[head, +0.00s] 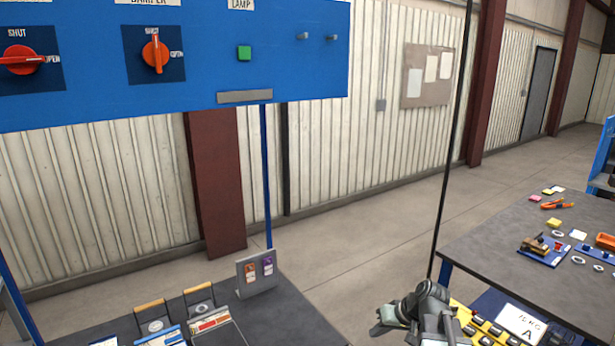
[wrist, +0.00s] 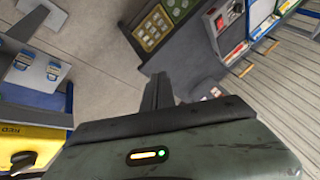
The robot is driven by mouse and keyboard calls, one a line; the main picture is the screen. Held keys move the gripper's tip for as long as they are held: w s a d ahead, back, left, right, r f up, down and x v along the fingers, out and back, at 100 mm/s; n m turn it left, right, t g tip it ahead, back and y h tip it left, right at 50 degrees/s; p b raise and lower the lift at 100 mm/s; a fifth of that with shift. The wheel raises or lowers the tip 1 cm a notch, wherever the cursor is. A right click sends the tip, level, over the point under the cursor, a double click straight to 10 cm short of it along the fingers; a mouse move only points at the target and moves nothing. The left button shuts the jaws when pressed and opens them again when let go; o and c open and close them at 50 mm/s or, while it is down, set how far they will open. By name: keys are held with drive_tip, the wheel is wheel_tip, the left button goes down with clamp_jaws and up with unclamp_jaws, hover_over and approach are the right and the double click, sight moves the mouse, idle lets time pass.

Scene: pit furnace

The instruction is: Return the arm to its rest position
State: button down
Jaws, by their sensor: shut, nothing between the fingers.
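My gripper (head: 384,320) shows at the bottom of the head view, right of centre. The grey arm is folded low there, over a yellow surface. In the wrist view my gripper's dark fingers (wrist: 156,92) are together, with nothing between them. They point out over bare floor and a dark grey surface. The fingers touch nothing that I can make out.
A blue panel (head: 200,95) with red knobs hangs at upper left. A dark table (head: 310,320) with a small stand (head: 257,272) is below it. A grey workbench (head: 500,235) with small tools stands at right. Open floor (head: 370,240) lies between them.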

drive_tip(key=s+a+f+n+g+h, duration=0.15)
drive_tip(key=s+a, duration=0.25)
drive_tip(key=a, duration=0.6)
drive_tip(key=s+d+f+m+g+h, duration=0.2)
drive_tip(key=s+d+g+h, duration=0.1)
drive_tip(key=s, duration=0.3)
drive_tip(key=shift+d, duration=0.35)
